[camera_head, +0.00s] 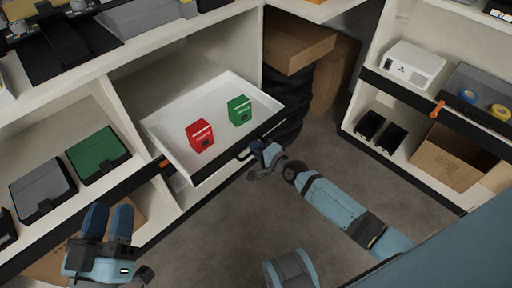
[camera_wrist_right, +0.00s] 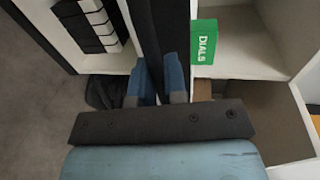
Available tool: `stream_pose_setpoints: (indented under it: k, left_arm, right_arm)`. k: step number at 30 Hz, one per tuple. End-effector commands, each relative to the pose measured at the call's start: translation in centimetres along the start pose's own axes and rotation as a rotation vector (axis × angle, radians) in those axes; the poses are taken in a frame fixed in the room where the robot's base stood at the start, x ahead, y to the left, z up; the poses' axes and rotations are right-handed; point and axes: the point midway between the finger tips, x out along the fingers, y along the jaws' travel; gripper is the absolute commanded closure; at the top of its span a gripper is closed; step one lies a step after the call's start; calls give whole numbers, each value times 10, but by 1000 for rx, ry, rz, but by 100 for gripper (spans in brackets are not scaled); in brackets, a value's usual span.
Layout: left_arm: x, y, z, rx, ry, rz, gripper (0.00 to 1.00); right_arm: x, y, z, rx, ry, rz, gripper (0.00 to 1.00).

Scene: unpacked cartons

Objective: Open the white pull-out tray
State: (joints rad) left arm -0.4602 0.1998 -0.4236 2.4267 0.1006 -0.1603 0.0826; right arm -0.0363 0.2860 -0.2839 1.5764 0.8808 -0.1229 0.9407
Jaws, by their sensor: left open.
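The white pull-out tray (camera_head: 218,100) stands out from its shelf unit in the head view, with a dark front edge. A red box (camera_head: 200,136) and a green box (camera_head: 239,111) stand in it. The green box also shows in the right wrist view (camera_wrist_right: 204,42). My right gripper (camera_head: 258,150) is at the tray's front, its fingers (camera_wrist_right: 161,78) on either side of a dark bar, the tray's handle, and appears shut on it. The exact contact is partly hidden. My left gripper (camera_head: 108,215) is open and empty at the lower left, apart from the tray.
Green (camera_head: 97,154) and grey (camera_head: 43,188) bins sit on the shelf left of the tray. Cardboard boxes (camera_head: 298,43) and a black bag (camera_head: 293,108) stand behind it. A right-hand shelf holds a white device (camera_head: 412,64). The grey floor (camera_head: 235,225) before the tray is clear.

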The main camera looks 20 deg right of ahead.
Motion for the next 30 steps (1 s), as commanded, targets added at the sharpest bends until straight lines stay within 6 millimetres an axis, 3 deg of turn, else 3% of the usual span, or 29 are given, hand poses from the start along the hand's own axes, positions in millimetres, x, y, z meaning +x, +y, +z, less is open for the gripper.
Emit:
stream_pose_setpoints:
  k: [1, 3, 14, 20, 24, 30]
  left_arm:
    - [0, 0, 0, -1, 0, 0, 57]
    - [0, 0, 0, -1, -1, 0, 57]
    - [0, 0, -2, 0, -2, -1, 57]
    - [1, -4, -6, 16, -25, -18, 57]
    - [-6, -14, 21, 20, -136, -63, 57]
    - [-11, -21, 33, 33, -206, -88, 57]
  right_arm:
    - [0, 0, 0, 0, 1, 0, 76]
    - [0, 0, 0, 0, 1, 0, 64]
    - [-6, 0, 0, 0, 0, 1, 64]
    - [-41, -1, 0, 0, -1, 4, 64]
    - [-74, -1, 0, -2, -1, 4, 64]
    - [-114, -1, 0, -1, 0, 3, 64]
